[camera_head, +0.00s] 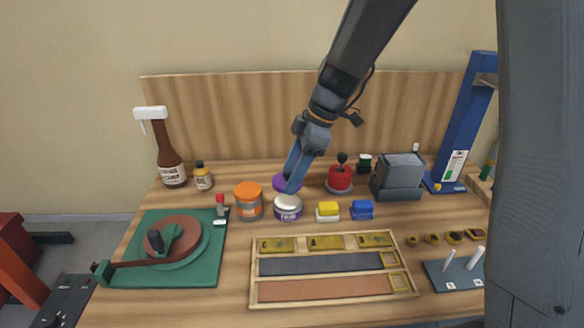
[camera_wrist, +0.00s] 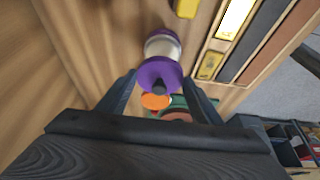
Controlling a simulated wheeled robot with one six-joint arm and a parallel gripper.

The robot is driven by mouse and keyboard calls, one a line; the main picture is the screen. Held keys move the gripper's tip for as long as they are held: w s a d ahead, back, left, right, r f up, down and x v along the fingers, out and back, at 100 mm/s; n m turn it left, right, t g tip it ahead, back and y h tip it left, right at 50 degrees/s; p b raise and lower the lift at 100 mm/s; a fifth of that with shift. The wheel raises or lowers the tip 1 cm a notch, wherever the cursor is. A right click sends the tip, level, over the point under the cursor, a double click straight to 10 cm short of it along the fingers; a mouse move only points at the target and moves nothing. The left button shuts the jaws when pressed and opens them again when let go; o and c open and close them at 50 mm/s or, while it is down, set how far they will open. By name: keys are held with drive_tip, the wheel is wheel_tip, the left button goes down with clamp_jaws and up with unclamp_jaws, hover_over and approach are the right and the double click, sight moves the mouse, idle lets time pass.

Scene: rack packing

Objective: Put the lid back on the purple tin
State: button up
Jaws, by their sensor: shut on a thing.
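My gripper (camera_head: 292,184) is shut on the purple lid (camera_head: 281,182), which has a dark knob. In the wrist view the purple lid (camera_wrist: 158,72) sits between the two fingers of my gripper (camera_wrist: 158,84). The purple tin (camera_head: 288,208), with a pale silvery label, stands on the table just below the lid in the head view. The tin also shows in the wrist view (camera_wrist: 163,47), partly overlapped by the lid. Whether the lid touches the tin cannot be told.
An orange tin (camera_head: 248,205) stands close left of the purple tin. Yellow (camera_head: 327,212) and blue (camera_head: 362,210) blocks are to the right, with a red-topped container (camera_head: 340,178) behind. A wooden tray (camera_head: 335,299) lies in front.

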drive_tip(key=shift+f+b, duration=1.65)
drive_tip(key=shift+f, duration=0.8)
drive_tip(key=shift+b, duration=0.45)
drive_tip(key=shift+f+b, duration=0.15)
drive_tip(key=shift+b, duration=0.45)
idle(0.7)
idle(0.4)
drive_tip(key=o, duration=1.6)
drive_tip(key=shift+r+p, duration=1.85)
drive_tip(key=shift+r, duration=1.7)
